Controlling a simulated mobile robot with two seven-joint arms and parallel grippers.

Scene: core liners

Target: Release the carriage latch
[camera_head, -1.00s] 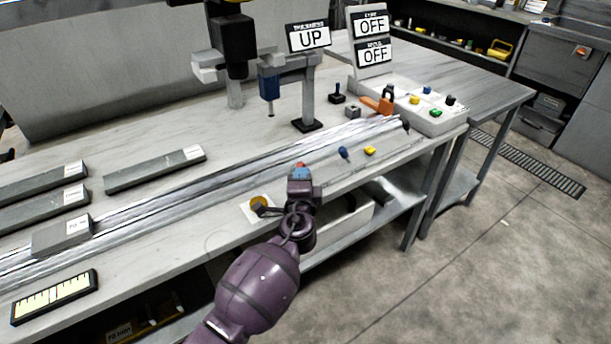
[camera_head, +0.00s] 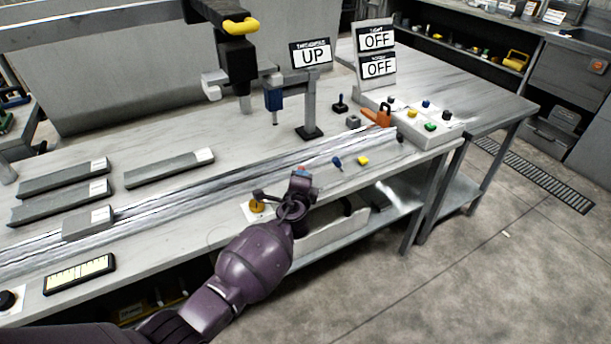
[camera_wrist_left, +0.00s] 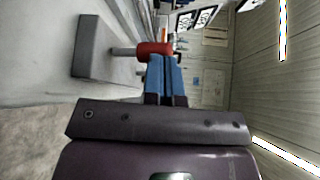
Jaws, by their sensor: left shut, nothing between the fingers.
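My left gripper (camera_head: 301,174) is at the front edge of the bench, beside the rail. In the left wrist view its two blue fingers (camera_wrist_left: 165,76) are shut together with nothing between them. A red knob (camera_wrist_left: 153,50) on a metal pin (camera_wrist_left: 124,53) sticks out sideways from a grey block (camera_wrist_left: 91,47), right at the fingertips. I cannot tell whether the fingers touch the knob. In the head view the gripper mostly hides the knob and block. No label shows whether this is the carriage latch. My right gripper is not in view.
A long metal rail (camera_head: 214,186) runs along the bench. Grey bars (camera_head: 62,175) lie at left.

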